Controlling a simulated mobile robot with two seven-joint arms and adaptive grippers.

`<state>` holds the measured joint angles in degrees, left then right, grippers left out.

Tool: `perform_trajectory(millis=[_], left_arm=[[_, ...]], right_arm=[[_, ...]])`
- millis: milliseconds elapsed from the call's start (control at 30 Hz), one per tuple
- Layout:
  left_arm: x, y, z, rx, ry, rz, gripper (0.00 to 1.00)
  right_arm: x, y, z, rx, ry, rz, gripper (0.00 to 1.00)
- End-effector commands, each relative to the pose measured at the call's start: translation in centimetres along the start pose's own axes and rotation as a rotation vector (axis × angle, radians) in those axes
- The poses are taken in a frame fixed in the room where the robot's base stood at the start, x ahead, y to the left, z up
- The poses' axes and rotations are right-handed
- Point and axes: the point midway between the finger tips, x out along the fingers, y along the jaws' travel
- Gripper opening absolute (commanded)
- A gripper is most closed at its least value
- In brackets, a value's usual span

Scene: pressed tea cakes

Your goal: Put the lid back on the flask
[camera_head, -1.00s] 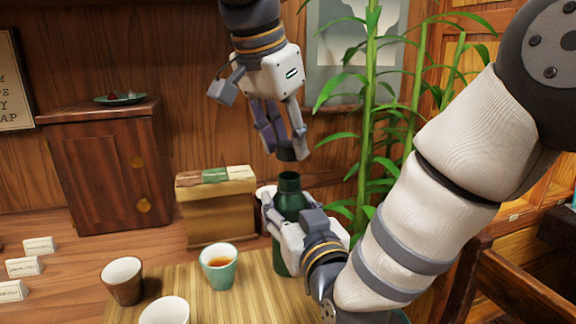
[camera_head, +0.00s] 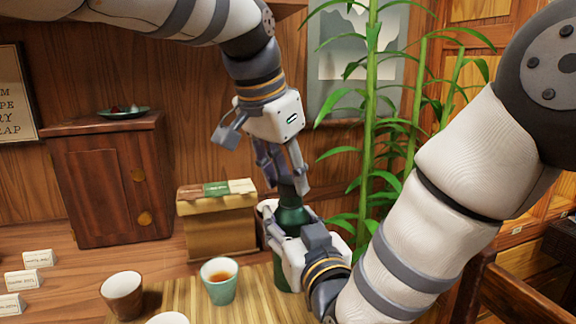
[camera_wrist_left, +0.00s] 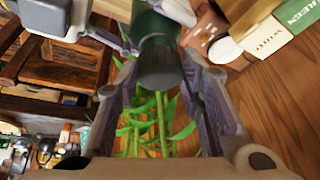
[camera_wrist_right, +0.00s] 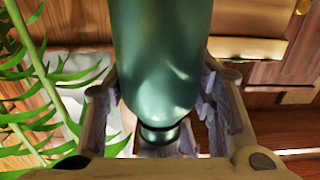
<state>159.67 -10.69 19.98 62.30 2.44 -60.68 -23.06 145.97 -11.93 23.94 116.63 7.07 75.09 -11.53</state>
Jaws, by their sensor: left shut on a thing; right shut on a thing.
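The green flask (camera_head: 291,222) stands upright at the right side of the bamboo mat (camera_head: 254,302). My right gripper (camera_head: 286,226) is shut around its upper body; the flask also fills the middle of the right wrist view (camera_wrist_right: 165,60). The dark lid (camera_head: 288,192) is between the fingers of my left gripper (camera_head: 286,180), which is shut on it from above. The lid sits right at the flask's neck, in line with it; the left wrist view shows the lid (camera_wrist_left: 160,68) against the green flask top. Fingers partly hide the join, so I cannot tell whether it is fully seated.
A teal cup of tea (camera_head: 220,287), a brown cup (camera_head: 122,298) and a pale cup (camera_head: 167,319) stand left of the flask. A wooden box (camera_head: 220,228) is behind them. A leafy plant (camera_head: 368,150) rises close behind and right of the grippers. A cabinet (camera_head: 105,190) stands at left.

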Motion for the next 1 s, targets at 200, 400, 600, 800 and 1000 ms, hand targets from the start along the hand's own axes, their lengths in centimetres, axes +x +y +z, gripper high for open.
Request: perform_trajectory(millis=[200, 400, 600, 800, 1000], left_arm=[[0.03, 0.0, 0.01, 0.0, 0.001, 0.0, 0.27], [0.02, 0.01, 0.0, 0.0, 0.001, 0.0, 0.27], [0.23, 0.02, 0.09, 0.0, 0.0, 0.001, 0.27], [0.59, 0.05, 0.24, -0.001, 0.0, 0.002, 0.27], [0.98, 0.07, 0.4, -0.001, 0.001, 0.002, 0.27]], right_arm=[[0.0, 0.02, -0.02, 0.0, 0.0, 0.0, 0.0], [0.0, 0.02, -0.02, 0.0, 0.0, 0.0, 0.0], [0.0, 0.02, -0.02, 0.0, 0.0, 0.0, 0.0], [0.0, 0.02, -0.02, 0.0, 0.0, 0.001, 0.0], [0.0, 0.02, -0.03, 0.0, 0.001, 0.001, 0.0]])
